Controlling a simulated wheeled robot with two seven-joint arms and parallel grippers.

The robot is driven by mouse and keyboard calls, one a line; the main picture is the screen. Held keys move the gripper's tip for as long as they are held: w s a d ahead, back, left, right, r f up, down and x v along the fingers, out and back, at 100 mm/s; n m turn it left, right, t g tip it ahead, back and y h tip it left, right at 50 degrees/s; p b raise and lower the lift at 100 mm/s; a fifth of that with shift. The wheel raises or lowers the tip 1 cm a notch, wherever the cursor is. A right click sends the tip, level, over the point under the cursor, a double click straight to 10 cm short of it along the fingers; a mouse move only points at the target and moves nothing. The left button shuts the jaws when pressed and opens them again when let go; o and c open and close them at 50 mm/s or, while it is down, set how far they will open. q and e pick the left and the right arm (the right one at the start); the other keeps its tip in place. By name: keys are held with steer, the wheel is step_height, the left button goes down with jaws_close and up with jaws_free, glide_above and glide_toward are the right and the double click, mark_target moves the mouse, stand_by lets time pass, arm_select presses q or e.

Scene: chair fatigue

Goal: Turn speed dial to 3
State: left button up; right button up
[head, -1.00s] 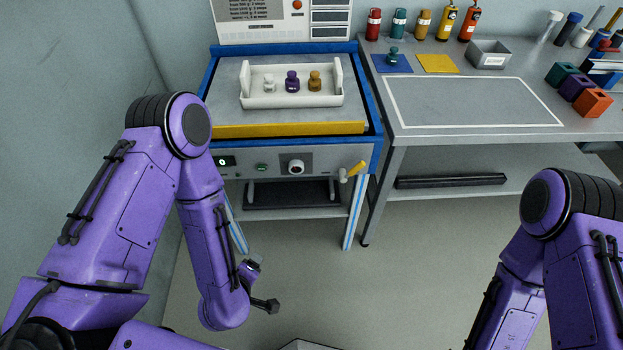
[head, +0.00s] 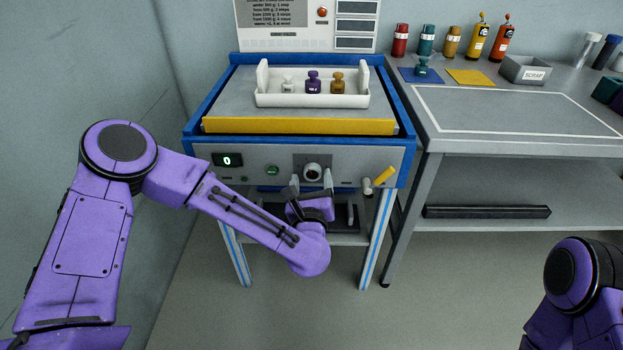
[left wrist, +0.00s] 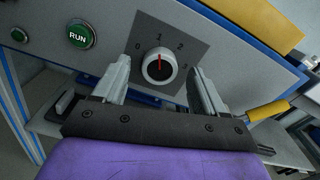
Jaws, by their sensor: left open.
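The speed dial (head: 313,172) is a white-rimmed knob with a dark face on the front panel of the blue-framed machine. In the left wrist view the dial (left wrist: 159,66) has a red pointer line facing up, close to the 1 on its grey scale plate (left wrist: 190,48). My left gripper (head: 312,184) is just in front of and below the dial, with its fingers open to either side of it. In the left wrist view the open fingers (left wrist: 157,74) flank the knob with gaps on both sides. My right gripper is out of view.
A green RUN button (left wrist: 81,35) and a display reading 0 (head: 227,160) are left of the dial. A yellow-handled lever (head: 383,177) sticks out at the right. A white tray (head: 312,100) with several weights stands on top. The floor in front is clear.

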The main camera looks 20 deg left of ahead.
arm_select(q)
steer(key=shift+w+a, duration=0.2)
steer(key=shift+w, duration=0.35)
steer(key=c, duration=1.1)
steer(key=shift+o, duration=0.2)
steer(key=shift+f+m, duration=0.1)
steer(key=shift+m, duration=0.2)
steer(key=m, duration=0.4)
steer(key=shift+d+m, duration=0.15)
steer(key=shift+m, duration=0.15)
steer(key=m+p, duration=0.1)
steer(key=m, duration=0.3)
steer(key=shift+m, duration=0.3)
steer(key=m+p, duration=0.1)
steer(key=m, duration=0.4)
steer(key=m+p, duration=0.1)
steer(key=m, duration=0.4)
steer(key=shift+f+p, duration=0.2)
steer(key=shift+p, duration=0.15)
